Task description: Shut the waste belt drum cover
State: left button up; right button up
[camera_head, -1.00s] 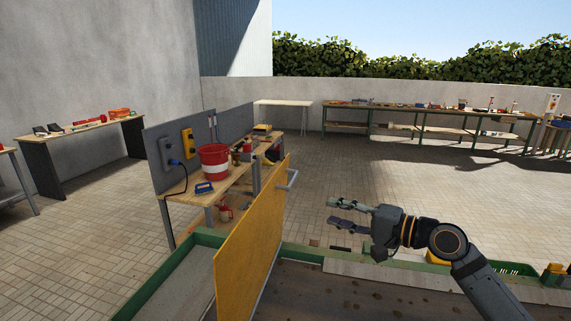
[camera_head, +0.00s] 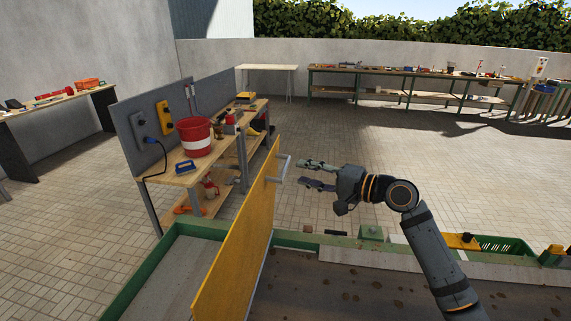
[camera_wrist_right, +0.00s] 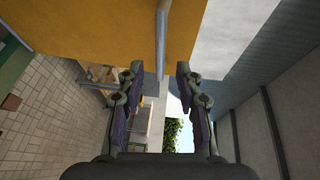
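The drum cover is a yellow panel (camera_head: 240,250) standing open, nearly upright, above the green-framed belt (camera_head: 340,290). A grey bar handle (camera_head: 283,166) sits near its upper right edge. My right gripper (camera_head: 304,173) is open and empty, just right of the handle, with its fingers pointing left toward it. In the right wrist view, the yellow cover (camera_wrist_right: 80,28) fills the upper part. The handle (camera_wrist_right: 161,45) lies between the two spread fingertips (camera_wrist_right: 158,72); I cannot tell whether they touch it. My left gripper is not in view.
A workbench (camera_head: 180,178) with a red bucket (camera_head: 195,136) stands behind the cover at the left. A green crate (camera_head: 500,246) is at the right beyond the belt edge. Long benches (camera_head: 400,76) line the far wall. The paved floor between is clear.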

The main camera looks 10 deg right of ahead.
aim_at(286, 166)
jog(key=x, duration=0.2)
jog(key=p+x, duration=0.2)
jog(key=x, duration=0.1)
jog(key=shift+w+a+r, duration=0.2)
jog(key=shift+a+r, duration=0.05)
jog(key=shift+a, duration=0.1)
jog(key=shift+w+a+f, duration=0.3)
jog(key=shift+w+a, duration=0.1)
jog(key=shift+w, duration=0.05)
grip_shut()
